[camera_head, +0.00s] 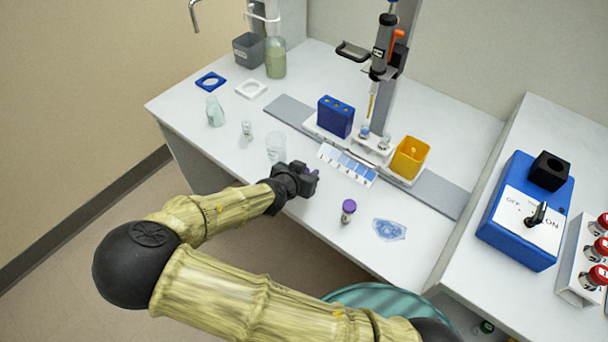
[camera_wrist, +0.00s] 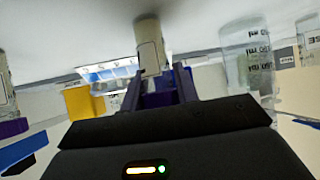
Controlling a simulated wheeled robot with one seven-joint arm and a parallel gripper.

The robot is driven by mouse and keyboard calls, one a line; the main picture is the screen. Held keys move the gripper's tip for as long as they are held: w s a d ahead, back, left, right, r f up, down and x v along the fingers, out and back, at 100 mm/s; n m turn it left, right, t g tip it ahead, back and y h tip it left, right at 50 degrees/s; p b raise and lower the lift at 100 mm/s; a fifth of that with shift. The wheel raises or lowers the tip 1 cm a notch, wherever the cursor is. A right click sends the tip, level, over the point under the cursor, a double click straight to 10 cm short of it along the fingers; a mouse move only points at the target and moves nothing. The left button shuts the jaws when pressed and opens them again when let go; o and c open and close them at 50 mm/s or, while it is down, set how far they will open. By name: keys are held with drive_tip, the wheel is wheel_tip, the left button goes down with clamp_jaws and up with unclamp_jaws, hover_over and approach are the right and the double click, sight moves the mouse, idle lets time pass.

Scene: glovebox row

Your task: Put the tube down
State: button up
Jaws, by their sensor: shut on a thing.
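My gripper (camera_head: 308,180) is shut on a tube, above or at the front part of the white bench, right of a clear beaker (camera_head: 276,148). In the wrist view, where things appear upside down, the held tube (camera_wrist: 150,48) shows a pale label between the fingers (camera_wrist: 160,88), with purple at its cap end. In the head view the gripper mostly hides it; only a bit of purple shows. I cannot tell whether its end touches the bench. Another purple-capped tube (camera_head: 348,211) stands on the bench to the right of the gripper.
Behind the gripper are a blue-and-white card (camera_head: 347,164), a blue rack (camera_head: 335,117), a yellow holder (camera_head: 409,158) and a pipette stand (camera_head: 383,70). A blue-patterned flat piece (camera_head: 389,229) lies at front right. A small bottle (camera_head: 247,129) and a pale figure-like container (camera_head: 215,112) stand left.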

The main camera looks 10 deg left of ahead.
wheel_tip(320, 180, up, 10)
drive_tip(key=shift+p, duration=0.7)
drive_tip(key=shift+w, duration=0.2)
drive_tip(key=shift+s+a, duration=0.15)
drive_tip(key=shift+s, duration=0.1)
drive_tip(key=shift+w, duration=0.1)
drive_tip(key=shift+d, duration=0.2)
